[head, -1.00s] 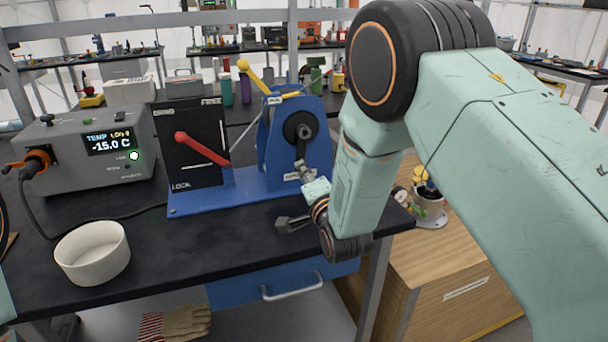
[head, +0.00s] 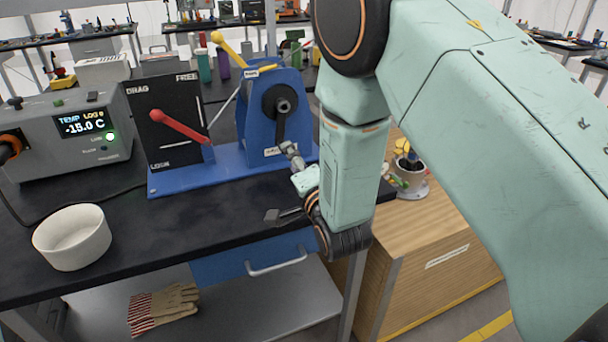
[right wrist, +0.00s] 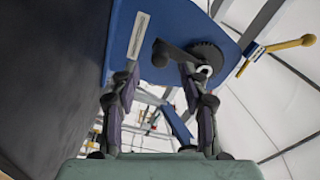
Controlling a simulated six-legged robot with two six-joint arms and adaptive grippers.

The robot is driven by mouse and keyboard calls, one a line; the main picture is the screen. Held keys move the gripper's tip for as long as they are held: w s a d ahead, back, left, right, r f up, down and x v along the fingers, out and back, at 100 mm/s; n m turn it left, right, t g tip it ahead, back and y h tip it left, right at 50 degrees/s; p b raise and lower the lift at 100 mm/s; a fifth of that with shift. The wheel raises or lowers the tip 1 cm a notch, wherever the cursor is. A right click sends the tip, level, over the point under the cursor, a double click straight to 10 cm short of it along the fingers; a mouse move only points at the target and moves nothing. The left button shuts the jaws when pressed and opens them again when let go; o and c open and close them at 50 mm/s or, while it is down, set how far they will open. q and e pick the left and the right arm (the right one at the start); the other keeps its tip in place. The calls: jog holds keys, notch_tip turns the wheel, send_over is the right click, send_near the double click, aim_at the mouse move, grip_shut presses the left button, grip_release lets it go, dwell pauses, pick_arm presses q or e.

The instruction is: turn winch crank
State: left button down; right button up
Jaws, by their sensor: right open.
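The blue winch (head: 225,172) stands on the black bench. Its dark round hub (head: 280,101) faces my right arm, and the black crank (head: 281,130) hangs down from it. My right gripper (head: 292,156) is at the crank's lower end, partly hidden by its own wrist. In the right wrist view the gripper (right wrist: 160,74) is open, and the crank (right wrist: 172,53) shows between and beyond the fingertips, its hub (right wrist: 207,57) behind the right finger. I cannot tell whether a finger touches the crank. My left gripper is out of view.
A black panel marked DRAG, FREE and LOCK carries a red lever (head: 180,126) left of the hub. A yellow-tipped lever (head: 225,44) rises behind. A temperature box (head: 65,140) and white bowl (head: 72,238) stand left. A dark grey piece (head: 272,216) shows near the bench's front edge.

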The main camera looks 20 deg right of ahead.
jog(key=s, duration=0.6)
jog(key=shift+s, duration=0.3)
dwell(0.9)
